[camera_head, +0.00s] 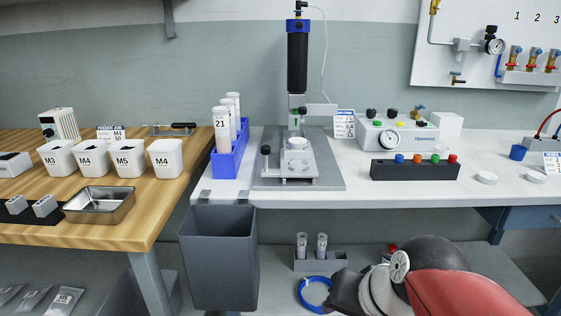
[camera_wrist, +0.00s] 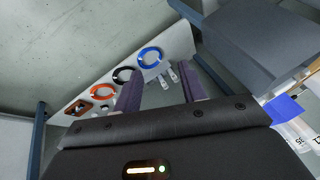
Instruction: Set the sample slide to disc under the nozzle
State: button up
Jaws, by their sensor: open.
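The gantry stand (camera_head: 328,172) is on the white bench in the head view, with a tall black cylinder (camera_head: 298,62) with blue collars mounted above it. The nozzle tip below the cylinder is too small to make out clearly. A pale sample slide (camera_head: 299,169) sits on the grey base, with a white round piece (camera_head: 297,143) near its rear. A black-knobbed lever (camera_head: 266,151) stands at its left. I cannot tell which marked position the slide is at. My gripper (camera_wrist: 162,90) is open and empty in the wrist view, away from the stand.
A blue rack (camera_head: 229,160) of white tubes stands left of the stand. A grey bin (camera_head: 219,258) hangs at the bench front. Coloured rings (camera_wrist: 150,57) lie on the lower shelf.

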jog(key=w+a+r+m+y, duration=0.3)
jog(key=w+a+m+y, duration=0.1)
jog(key=w+a+m, duration=0.1)
jog(key=m+t+y+b, duration=0.2)
jog(key=m+t+y, duration=0.45)
jog(key=m, duration=1.05)
send_near(265, 153)
jog(key=w, duration=0.1)
jog(key=w+a+y, duration=0.1)
jog(key=w, duration=0.1)
jog(key=shift+a+f+g, duration=0.2)
jog(key=shift+f+g, duration=0.05)
jog(key=shift+g, duration=0.1)
jog(key=shift+w+a+r, duration=0.1)
jog(key=shift+w, duration=0.15)
jog(key=x, duration=0.7)
jog(key=shift+a, duration=0.15)
grip_shut()
